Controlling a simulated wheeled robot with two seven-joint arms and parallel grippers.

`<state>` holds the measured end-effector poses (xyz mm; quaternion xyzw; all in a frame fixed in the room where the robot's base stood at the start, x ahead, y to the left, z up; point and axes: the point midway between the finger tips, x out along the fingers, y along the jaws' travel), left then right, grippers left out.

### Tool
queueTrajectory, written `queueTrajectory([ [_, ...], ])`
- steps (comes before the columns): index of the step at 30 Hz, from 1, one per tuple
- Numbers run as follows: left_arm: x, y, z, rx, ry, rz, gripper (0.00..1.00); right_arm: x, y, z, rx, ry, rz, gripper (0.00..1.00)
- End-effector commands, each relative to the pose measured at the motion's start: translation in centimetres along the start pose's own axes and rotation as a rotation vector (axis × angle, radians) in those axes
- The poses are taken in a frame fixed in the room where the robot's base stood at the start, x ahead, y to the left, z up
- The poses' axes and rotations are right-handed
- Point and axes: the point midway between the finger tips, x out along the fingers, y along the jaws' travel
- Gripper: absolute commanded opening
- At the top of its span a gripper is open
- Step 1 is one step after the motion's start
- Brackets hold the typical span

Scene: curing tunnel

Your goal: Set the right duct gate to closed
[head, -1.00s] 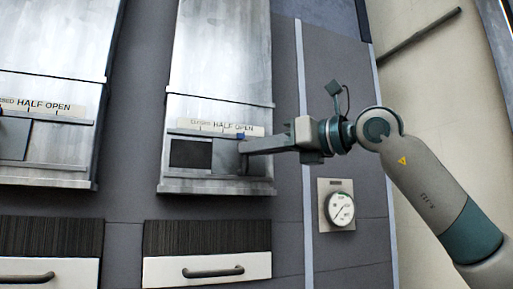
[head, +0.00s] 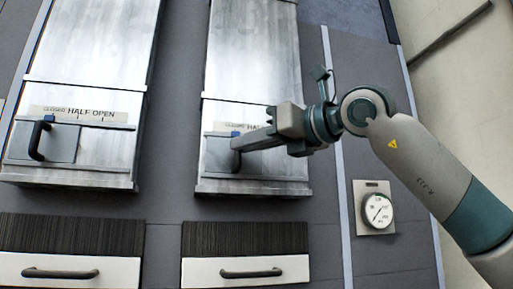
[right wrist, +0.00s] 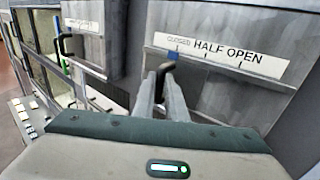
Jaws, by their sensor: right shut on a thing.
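The right duct gate (head: 217,158) is a grey sliding plate at the left of its frame, low on the right metal duct (head: 251,55). Its blue pointer (right wrist: 173,55) sits under the word CLOSED on the white label strip (right wrist: 222,54). No dark opening shows beside the plate. My right gripper (head: 237,143) reaches in from the right, its fingers shut on the gate's black handle (right wrist: 165,68). The fingers and arm cover part of the label in the head view. My left gripper is not in view.
The left duct has its own gate (head: 60,145) with a black handle, its blue pointer near CLOSED. Drawers (head: 245,271) with dark handles lie below. A round gauge (head: 377,210) is on the wall at right.

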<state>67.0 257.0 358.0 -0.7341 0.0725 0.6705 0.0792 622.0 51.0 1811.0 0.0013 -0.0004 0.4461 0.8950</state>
Motion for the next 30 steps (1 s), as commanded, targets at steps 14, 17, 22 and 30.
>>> queueTrajectory([
  [14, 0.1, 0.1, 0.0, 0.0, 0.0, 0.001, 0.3, -0.1, -0.1, -0.1, 0.0, 0.0, 0.0, 0.3],
  [17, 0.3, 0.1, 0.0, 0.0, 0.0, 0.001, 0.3, -0.5, -0.1, -0.1, 0.0, 0.0, -0.001, 0.3],
  [22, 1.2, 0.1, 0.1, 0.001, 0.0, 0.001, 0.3, -2.0, -0.1, -0.2, -0.001, -0.001, -0.002, 0.3],
  [30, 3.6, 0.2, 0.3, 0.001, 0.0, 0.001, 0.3, -6.7, 0.0, -0.4, -0.001, -0.002, -0.002, 0.3],
])
